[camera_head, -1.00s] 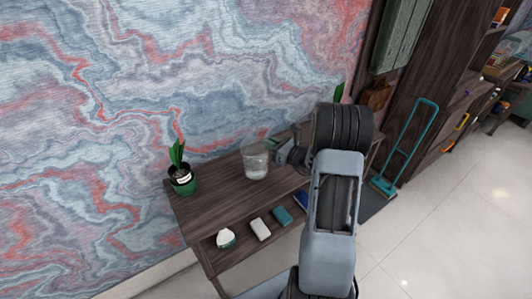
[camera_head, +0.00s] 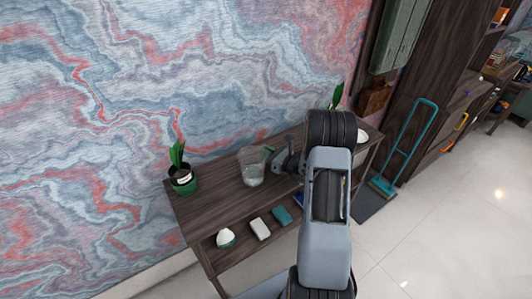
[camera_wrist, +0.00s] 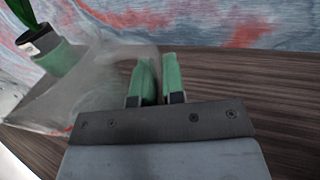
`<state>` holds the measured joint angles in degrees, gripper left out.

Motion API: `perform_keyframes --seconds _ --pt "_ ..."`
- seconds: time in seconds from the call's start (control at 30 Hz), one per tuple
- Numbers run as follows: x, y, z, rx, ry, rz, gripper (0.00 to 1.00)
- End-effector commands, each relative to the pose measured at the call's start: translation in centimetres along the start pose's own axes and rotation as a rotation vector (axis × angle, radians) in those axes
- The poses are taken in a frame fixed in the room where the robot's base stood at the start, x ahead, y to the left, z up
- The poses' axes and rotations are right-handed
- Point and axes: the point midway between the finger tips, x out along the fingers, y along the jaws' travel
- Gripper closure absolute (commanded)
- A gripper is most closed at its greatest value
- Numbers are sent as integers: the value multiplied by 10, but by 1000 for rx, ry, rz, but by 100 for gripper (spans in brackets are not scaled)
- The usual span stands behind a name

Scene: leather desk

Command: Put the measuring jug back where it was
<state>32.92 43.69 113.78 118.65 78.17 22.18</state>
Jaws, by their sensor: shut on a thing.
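The measuring jug (camera_head: 251,168) is clear and see-through. It stands upright at the desk's top, left of my gripper in the head view. In the wrist view the jug (camera_wrist: 88,88) fills the left side, and its handle side lies between the green fingertips. My gripper (camera_wrist: 156,82) is shut on the jug's handle. In the head view my gripper (camera_head: 276,160) is small and partly hidden by my arm. I cannot tell whether the jug's base touches the wooden desk (camera_head: 215,200).
A potted plant in a green pot (camera_head: 183,182) stands left of the jug. A white item (camera_head: 225,238), a pale block (camera_head: 260,229) and a teal block (camera_head: 282,215) lie along the lower front ledge. A marbled wall (camera_head: 120,100) is behind. Bare wood lies between plant and jug.

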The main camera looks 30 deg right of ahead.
Motion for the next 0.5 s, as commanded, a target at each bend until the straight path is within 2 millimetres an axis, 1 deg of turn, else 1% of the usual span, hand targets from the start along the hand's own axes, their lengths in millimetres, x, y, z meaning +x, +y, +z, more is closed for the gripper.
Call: perform_keyframes --seconds 0.1,0.13,0.3,0.4,0.5 --pt "0 0 -4 0 -1 0 100" --pt "0 0 -4 0 0 0 89" --pt "0 0 -3 0 1 0 73" --pt "0 0 -3 0 1 0 64" --pt "0 0 -3 0 0 0 64"
